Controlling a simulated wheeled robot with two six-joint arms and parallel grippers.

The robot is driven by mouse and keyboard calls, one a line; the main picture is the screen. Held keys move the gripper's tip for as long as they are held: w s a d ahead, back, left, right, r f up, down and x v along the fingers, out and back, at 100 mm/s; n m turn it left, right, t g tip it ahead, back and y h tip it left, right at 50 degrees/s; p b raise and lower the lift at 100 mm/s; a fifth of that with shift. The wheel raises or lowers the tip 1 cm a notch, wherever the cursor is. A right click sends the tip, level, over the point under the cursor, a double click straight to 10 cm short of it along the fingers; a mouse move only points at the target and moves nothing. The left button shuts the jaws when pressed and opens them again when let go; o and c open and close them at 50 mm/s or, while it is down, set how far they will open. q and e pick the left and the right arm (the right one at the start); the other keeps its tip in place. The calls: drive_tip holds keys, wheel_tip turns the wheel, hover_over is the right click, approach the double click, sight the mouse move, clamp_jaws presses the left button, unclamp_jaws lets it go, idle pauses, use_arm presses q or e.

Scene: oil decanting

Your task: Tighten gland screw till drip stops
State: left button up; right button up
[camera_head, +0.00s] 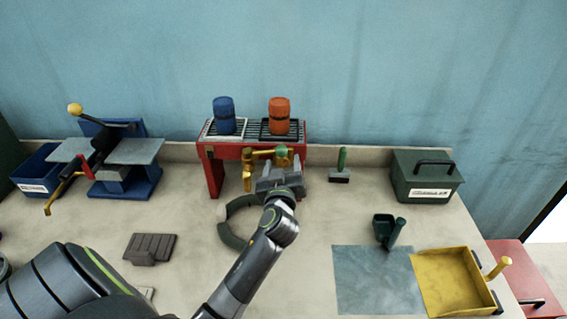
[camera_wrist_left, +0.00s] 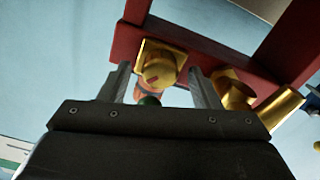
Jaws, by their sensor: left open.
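A brass valve assembly (camera_head: 249,171) hangs at the front of a red stand (camera_head: 215,177). My left gripper (camera_head: 279,172) is open in front of its right part, beside a green piece (camera_head: 282,158). In the left wrist view the gripper (camera_wrist_left: 160,80) has a round brass fitting (camera_wrist_left: 158,72) with a red mark between its fingers, apart from both. Another brass fitting (camera_wrist_left: 234,92) sits to the right, outside the fingers. I cannot tell which part is the gland screw, and no drip can be made out. My right gripper is not in view.
A blue drum (camera_head: 224,116) and an orange drum (camera_head: 279,116) stand on the red stand's grates. A dark green ring-shaped thing (camera_head: 234,234) lies beside my left forearm. A green-handled brush (camera_head: 341,167) and a green box (camera_head: 428,177) stand to the right.

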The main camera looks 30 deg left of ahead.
use_arm(q)
drive_tip(key=c, duration=1)
drive_tip(key=shift+m, duration=0.3)
drive_tip(key=m, duration=0.2)
drive_tip(key=shift+m, duration=2.1)
drive_tip(key=o, duration=1)
